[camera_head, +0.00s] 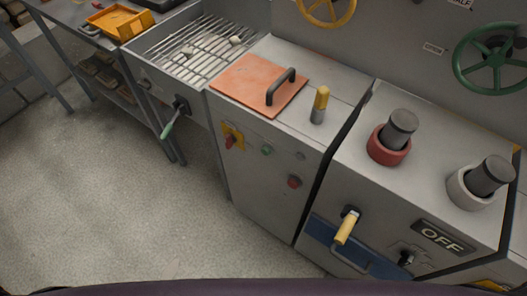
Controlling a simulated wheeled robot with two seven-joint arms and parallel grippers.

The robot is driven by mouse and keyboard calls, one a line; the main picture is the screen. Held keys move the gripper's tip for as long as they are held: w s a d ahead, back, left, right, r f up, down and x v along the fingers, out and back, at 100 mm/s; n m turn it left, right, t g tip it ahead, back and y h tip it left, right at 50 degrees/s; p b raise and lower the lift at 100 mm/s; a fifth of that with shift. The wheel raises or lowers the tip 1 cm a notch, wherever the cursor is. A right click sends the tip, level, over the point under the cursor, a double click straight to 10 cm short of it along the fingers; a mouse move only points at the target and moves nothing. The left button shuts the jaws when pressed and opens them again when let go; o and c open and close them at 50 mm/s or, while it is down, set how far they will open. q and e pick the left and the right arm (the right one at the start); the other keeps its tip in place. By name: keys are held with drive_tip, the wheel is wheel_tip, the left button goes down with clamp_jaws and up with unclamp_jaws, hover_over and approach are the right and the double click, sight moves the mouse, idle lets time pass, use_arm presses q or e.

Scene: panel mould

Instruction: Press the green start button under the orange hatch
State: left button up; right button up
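The orange hatch (257,83) is a flat square lid with a black bar handle (281,87). It lies flat and closed on top of the grey cabinet (262,184) in the middle. Whatever lies beneath the lid is hidden. Neither of my grippers is in view.
A yellow-topped lever (320,103) stands right of the hatch. A grated tray (191,47) with a green-handled crank (173,118) adjoins on the left. The right cabinet carries red (388,146) and white (468,189) collared posts and a yellow handle (346,227). Floor at left is clear.

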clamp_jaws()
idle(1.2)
